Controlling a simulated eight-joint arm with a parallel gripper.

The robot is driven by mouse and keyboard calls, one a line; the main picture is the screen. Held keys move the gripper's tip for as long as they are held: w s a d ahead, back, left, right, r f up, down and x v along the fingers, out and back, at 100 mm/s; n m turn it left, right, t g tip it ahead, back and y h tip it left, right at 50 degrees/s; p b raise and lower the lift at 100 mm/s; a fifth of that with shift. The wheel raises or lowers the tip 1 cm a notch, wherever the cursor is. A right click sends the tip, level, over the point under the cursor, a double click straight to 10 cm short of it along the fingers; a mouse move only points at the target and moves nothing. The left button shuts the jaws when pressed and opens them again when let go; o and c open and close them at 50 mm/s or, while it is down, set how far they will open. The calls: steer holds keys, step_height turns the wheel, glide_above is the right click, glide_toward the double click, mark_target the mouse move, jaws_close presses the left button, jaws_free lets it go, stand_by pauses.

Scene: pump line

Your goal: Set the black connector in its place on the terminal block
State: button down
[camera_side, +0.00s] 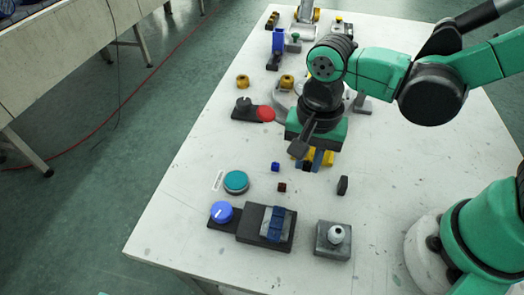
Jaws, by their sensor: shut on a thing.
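A black base (252,238) with a grey block and a blue strip (274,224), which looks like the terminal block, sits at the front of the table, below and left of the gripper in the picture. The gripper is apart from it. Its slots are too small to make out.
A small blue cube (275,167), a dark red cube (282,187) and a black upright piece (343,185) stand between. A teal disc (236,182), blue knob (221,211) and grey box with a white knob (333,240) are near. A red button (265,114) stands farther back.

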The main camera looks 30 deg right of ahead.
step_height(320, 180, up, 2)
steer(key=r, duration=0.1)
glide_above(277, 222)
steer(key=shift+f+n, duration=0.25)
steer(key=shift+n, duration=0.15)
steer(key=shift+f, duration=2.35)
steer(key=shift+f, duration=0.2)
steer(key=c, duration=0.7)
jaws_free()
steer(key=shift+r, duration=0.1)
steer(key=shift+r, duration=2.9)
